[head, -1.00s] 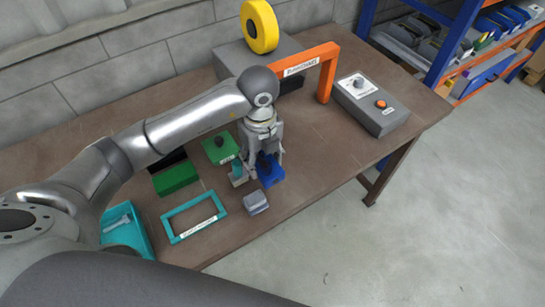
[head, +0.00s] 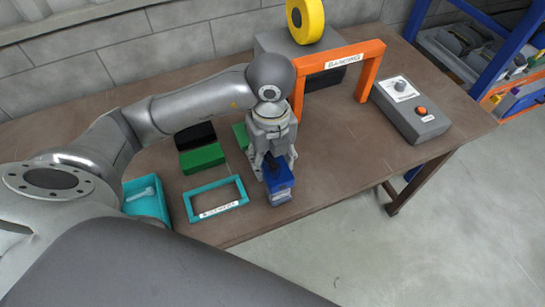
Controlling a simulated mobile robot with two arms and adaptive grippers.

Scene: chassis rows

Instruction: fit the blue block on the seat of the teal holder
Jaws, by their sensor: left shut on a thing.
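My left gripper (head: 276,160) points down and is shut on the blue block (head: 279,181), with its fingers covering the block's upper part. The block is in front of or above a small grey block (head: 281,198); I cannot tell whether they touch. A teal rectangular frame (head: 190,207) with a white label lies flat on the table to the left, apart from the gripper. A small teal piece seen beside the gripper earlier is now mostly hidden behind the gripper. I cannot tell which teal thing is the holder. My right gripper is not in view.
A teal bin (head: 147,205) stands left of the frame. A green block (head: 203,158) lies behind it. An orange arch (head: 374,75), a grey control box (head: 411,112) and a yellow ring (head: 305,19) stand towards the back. The table (head: 340,160) is clear right of the gripper.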

